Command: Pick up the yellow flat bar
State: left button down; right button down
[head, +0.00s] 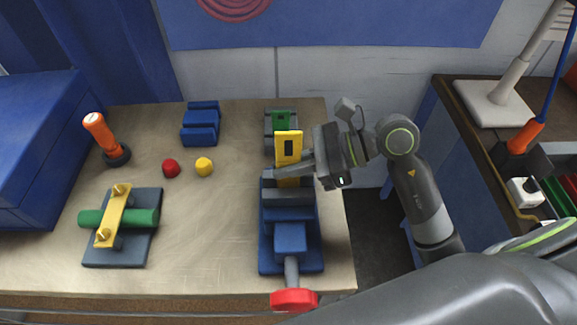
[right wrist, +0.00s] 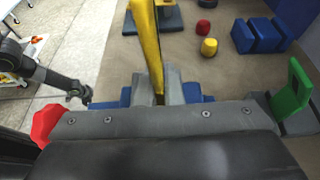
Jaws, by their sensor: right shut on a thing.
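The yellow flat bar (head: 289,143) stands upright, with a dark slot near its top, above the blue vise (head: 290,239). My right gripper (head: 291,170) comes in from the right and is shut on the bar. In the right wrist view the yellow bar (right wrist: 146,36) runs down to the grey jaws; its lower end is partly hidden, so I cannot tell whether it touches the vise. My left gripper (right wrist: 76,92) appears small at the left of the right wrist view, too unclear to read its fingers.
Another yellow bar (head: 112,214) lies across a green cylinder (head: 88,218) on a dark plate. A red knob (head: 171,168), a yellow knob (head: 204,167), blue blocks (head: 201,124) and an orange-handled tool (head: 100,131) stand around. A green piece (head: 281,119) is behind the vise. The table's middle is clear.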

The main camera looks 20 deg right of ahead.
notch_tip(320, 180, up, 6)
jog(key=p, duration=0.3)
jog(key=shift+r+p, duration=0.25)
jog(key=shift+p, duration=0.05)
jog(key=s+d+p, duration=0.2)
jog(key=d, duration=0.6)
jog(key=s+d+p, duration=0.3)
jog(key=d, duration=0.6)
jog(key=shift+d+f, duration=0.2)
jog(key=shift+f, duration=0.1)
